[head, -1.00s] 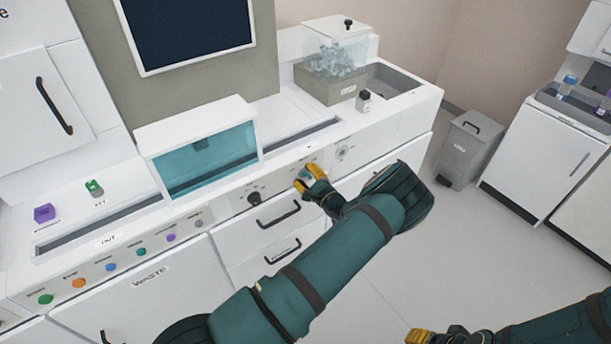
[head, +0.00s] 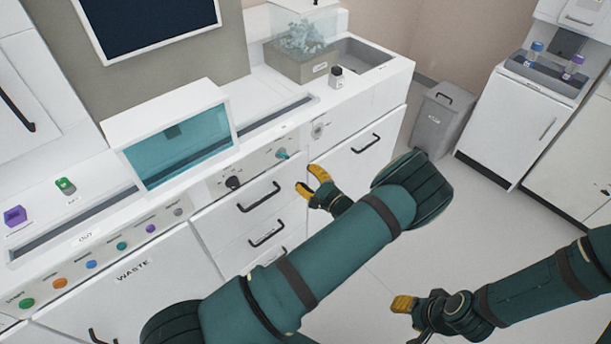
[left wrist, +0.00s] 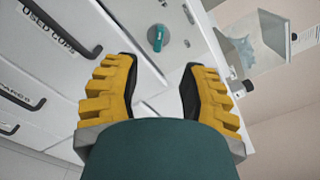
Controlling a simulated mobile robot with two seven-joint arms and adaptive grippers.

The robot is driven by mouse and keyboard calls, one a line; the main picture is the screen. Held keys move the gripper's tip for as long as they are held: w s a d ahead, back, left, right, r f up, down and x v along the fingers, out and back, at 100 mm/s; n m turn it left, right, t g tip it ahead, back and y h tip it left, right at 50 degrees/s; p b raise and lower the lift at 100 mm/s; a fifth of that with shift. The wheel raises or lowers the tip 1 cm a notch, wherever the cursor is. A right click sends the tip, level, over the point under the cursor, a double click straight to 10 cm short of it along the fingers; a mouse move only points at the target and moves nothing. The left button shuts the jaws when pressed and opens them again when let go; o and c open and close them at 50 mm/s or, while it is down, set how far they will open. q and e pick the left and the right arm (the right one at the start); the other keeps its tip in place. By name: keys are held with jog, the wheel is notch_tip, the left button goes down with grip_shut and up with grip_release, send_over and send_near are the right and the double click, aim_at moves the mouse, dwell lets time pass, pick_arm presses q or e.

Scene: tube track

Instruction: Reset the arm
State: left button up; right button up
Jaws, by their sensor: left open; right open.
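My left gripper (head: 312,182) has yellow fingers and hangs in front of the white counter's drawers in the head view. It is open and empty. In the left wrist view its two fingers (left wrist: 160,85) stand apart with nothing between them, and a teal knob (left wrist: 157,38) shows beyond them. In the head view that teal knob (head: 282,153) sits on the counter front, up and left of the gripper and apart from it. My right gripper (head: 405,318) is at the bottom, low over the floor, with no object seen in it.
The counter carries a teal-windowed machine (head: 180,148), a clear-lidded box (head: 303,45) and a small dark-capped jar (head: 336,77). A grey bin (head: 437,120) stands on the floor. A white cabinet (head: 520,120) with bottles is at the right. The floor between is clear.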

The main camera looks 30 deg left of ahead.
pick_arm(q)
jog(key=shift+s, duration=0.1)
jog(key=s+d+f+n+g+h, duration=0.25)
jog(key=s+f+g+h, duration=0.35)
jog(key=s, duration=0.4)
jog(key=s+d+f+n+g+h, duration=0.1)
jog(key=s+f+n+g+h, duration=0.3)
jog(key=s+f, duration=0.5)
jog(key=s+d+r+n+h, duration=0.2)
jog(key=s+d+n+h, duration=0.1)
jog(key=s+d+h, duration=0.4)
jog(key=w+d+r+n+t+h, duration=0.3)
jog(key=w+d+r+n+t, duration=0.1)
jog(key=d+r+n, duration=0.1)
jog(key=shift+w+d+r+t, duration=0.25)
jog(key=shift+d+r+t, duration=0.15)
jog(key=shift+d+r, duration=0.5)
